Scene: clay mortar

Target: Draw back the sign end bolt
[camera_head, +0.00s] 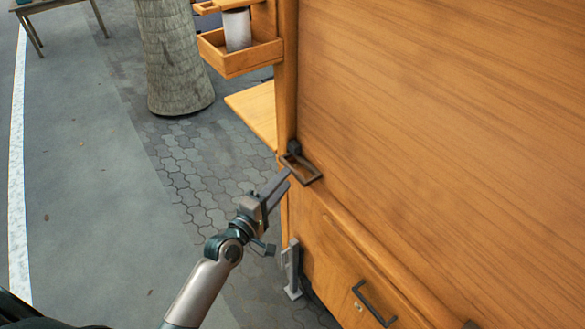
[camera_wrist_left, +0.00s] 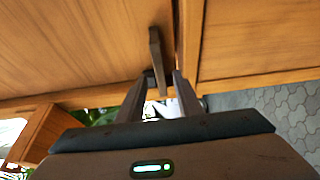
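The sign end bolt shows as a dark metal loop handle (camera_head: 303,170) at the left end of the large wooden panel, near the corner post. In the left wrist view the handle is a dark bar (camera_wrist_left: 155,50) that runs down between the fingers. My left gripper (camera_head: 285,177) reaches up to the handle from the lower left. Its two fingers (camera_wrist_left: 162,82) stand apart on either side of the bar, with small gaps seeming to remain. Firm contact cannot be made out. The bolt's rod is mostly hidden. My right gripper is not in view.
The wooden panel (camera_head: 450,90) fills the right side. Below it are a drawer with a dark pull (camera_head: 374,303) and a grey metal leg (camera_head: 291,270). A wooden tray (camera_head: 240,57) holding a white cylinder and a tree trunk (camera_head: 175,60) stand behind. Open pavement lies left.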

